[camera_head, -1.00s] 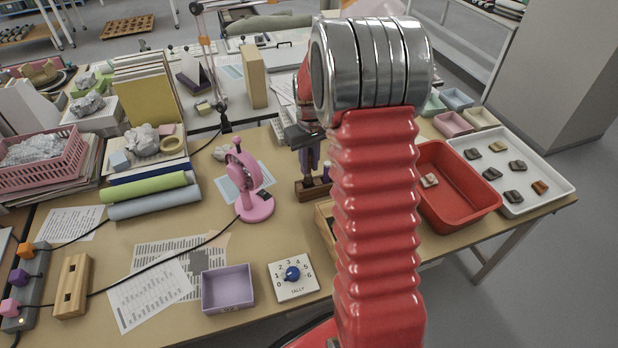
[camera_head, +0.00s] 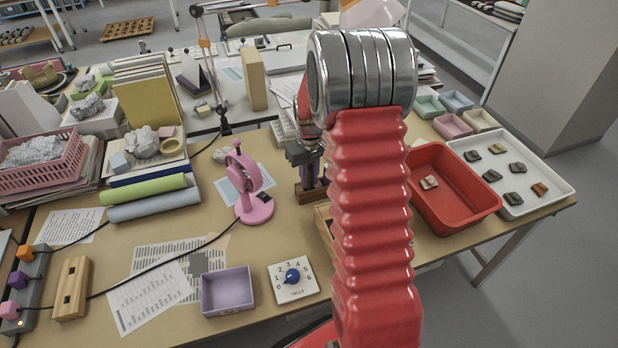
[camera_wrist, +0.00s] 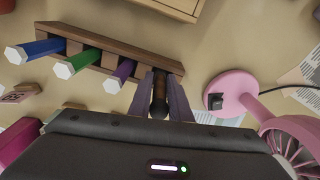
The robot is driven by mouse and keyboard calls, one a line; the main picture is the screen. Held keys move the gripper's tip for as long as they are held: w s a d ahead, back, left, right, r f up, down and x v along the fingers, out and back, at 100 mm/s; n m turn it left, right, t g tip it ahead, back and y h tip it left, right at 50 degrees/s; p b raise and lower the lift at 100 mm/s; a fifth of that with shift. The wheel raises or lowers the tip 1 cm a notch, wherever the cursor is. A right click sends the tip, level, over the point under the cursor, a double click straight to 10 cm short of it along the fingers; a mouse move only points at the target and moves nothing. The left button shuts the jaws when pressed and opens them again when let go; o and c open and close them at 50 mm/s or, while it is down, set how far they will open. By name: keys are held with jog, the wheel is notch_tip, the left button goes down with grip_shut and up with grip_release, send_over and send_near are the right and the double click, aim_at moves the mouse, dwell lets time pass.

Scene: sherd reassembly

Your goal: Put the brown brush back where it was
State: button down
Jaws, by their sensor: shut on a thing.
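The brown brush (camera_wrist: 159,92) is between the two fingers of my gripper (camera_wrist: 160,78) in the wrist view, its dark rounded end toward the camera. My gripper, shut on it, is at the right end of the wooden brush rack (camera_wrist: 100,50). The brush overlaps the rack's last place there; I cannot tell how deep it sits. Blue (camera_wrist: 35,48), green (camera_wrist: 78,62) and purple (camera_wrist: 120,74) handles stand in the other places. In the head view my gripper (camera_head: 306,168) is down at the rack (camera_head: 303,196), and the brush cannot be made out.
A pink fan (camera_head: 250,190) stands just left of the rack; its round base (camera_wrist: 232,95) is close to my gripper in the wrist view. A red tray (camera_head: 452,212) and a white tray (camera_head: 560,190) lie to the right. A purple box (camera_head: 227,291) is near the front edge.

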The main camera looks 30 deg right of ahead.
jog(key=c, duration=1.6)
grip_release()
jog(key=shift+f, duration=0.1)
jog(key=shift+c, duration=0.2)
jog(key=r, duration=1.1)
jog(key=shift+s+r, duration=0.2)
jog(key=shift+a+r, duration=0.1)
jog(key=shift+r, duration=0.3)
